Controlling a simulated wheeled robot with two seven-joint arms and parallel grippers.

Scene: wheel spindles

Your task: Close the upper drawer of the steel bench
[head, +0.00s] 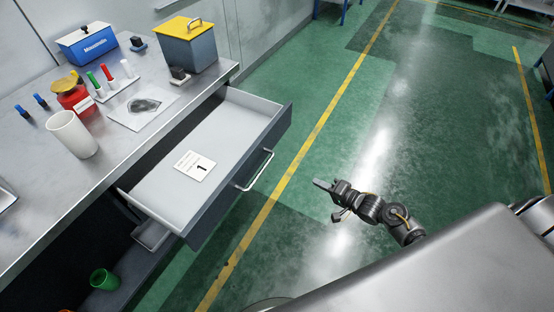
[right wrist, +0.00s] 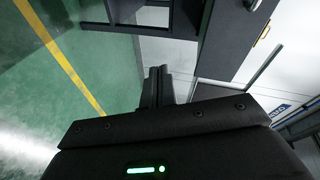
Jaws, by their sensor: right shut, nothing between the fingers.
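The upper drawer (head: 222,143) of the steel bench (head: 104,160) stands pulled far out in the head view. It is light grey inside with a dark front and a bar handle (head: 254,171). A card marked 1 (head: 194,166) lies on its floor. My right gripper (head: 322,184) is over the green floor, to the right of the drawer front and apart from it. Its fingers are together and empty; they also show in the right wrist view (right wrist: 158,74). My left gripper is out of view.
The bench top holds a white cup (head: 72,135), a red jar (head: 74,98), a blue box (head: 87,43) and a yellow-lidded bin (head: 188,44). Below the drawer, a green cup (head: 104,280) stands in a lower space. The floor right of the drawer is clear.

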